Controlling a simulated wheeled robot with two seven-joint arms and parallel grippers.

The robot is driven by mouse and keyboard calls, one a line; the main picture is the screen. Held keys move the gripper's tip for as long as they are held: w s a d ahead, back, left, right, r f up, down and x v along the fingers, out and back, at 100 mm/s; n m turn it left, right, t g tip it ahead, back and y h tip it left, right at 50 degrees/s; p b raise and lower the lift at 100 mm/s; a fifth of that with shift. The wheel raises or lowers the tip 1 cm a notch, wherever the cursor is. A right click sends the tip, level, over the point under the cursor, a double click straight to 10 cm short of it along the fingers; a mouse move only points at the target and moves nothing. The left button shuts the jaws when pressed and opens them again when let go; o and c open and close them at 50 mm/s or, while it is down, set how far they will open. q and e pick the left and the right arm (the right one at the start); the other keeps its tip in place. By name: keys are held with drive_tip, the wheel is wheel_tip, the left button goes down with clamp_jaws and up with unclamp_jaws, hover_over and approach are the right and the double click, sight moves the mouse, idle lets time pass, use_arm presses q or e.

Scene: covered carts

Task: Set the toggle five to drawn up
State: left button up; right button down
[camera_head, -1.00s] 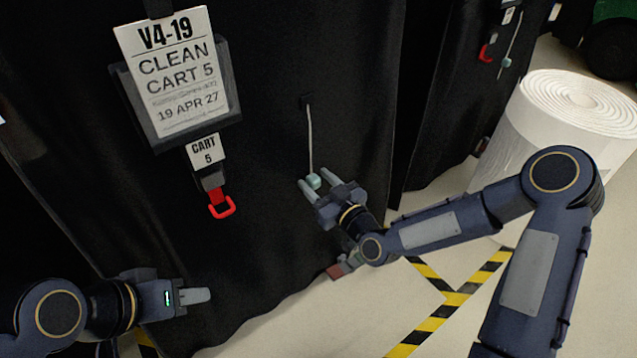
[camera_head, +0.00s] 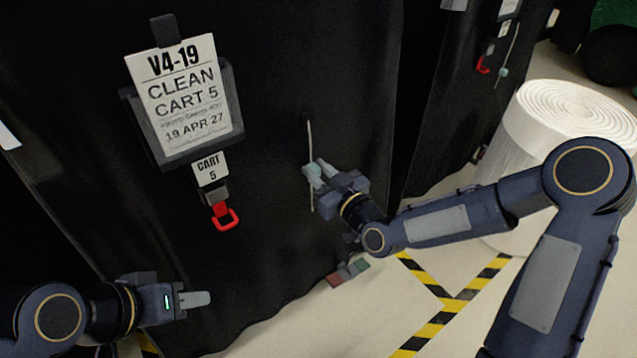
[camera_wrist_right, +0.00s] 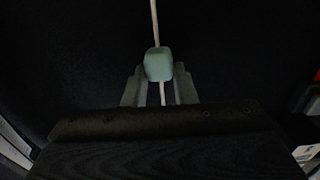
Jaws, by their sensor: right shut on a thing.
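The toggle (camera_head: 313,171) of cart 5 is a small pale teal block on a thin light cord (camera_head: 310,140) against the black cover. In the head view it sits partway along the cord, with some cord hanging below it. My right gripper (camera_head: 321,172) is shut on the toggle from the right. The right wrist view shows the toggle (camera_wrist_right: 159,64) at the fingertips, with cord above and below. My left gripper (camera_head: 207,299) is away at the lower left, beside the cover; its finger gap cannot be made out.
A sign reading CLEAN CART 5 (camera_head: 185,95) and a red hook (camera_head: 225,217) hang on the cover (camera_head: 265,200) left of the cord. A big white roll (camera_head: 545,145) stands at the right. Small red and green blocks (camera_head: 348,273) show near the floor below the gripper.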

wheel_tip(320, 180, up, 4)
drive_tip(key=shift+f+p, duration=0.1)
drive_tip(key=shift+p, duration=0.2)
drive_tip(key=c, duration=1.2)
unclamp_jaws()
drive_tip(key=shift+o, duration=0.2)
approach(308, 150)
drive_tip(key=shift+p+v, duration=0.3)
drive_tip(key=shift+v, duration=0.55)
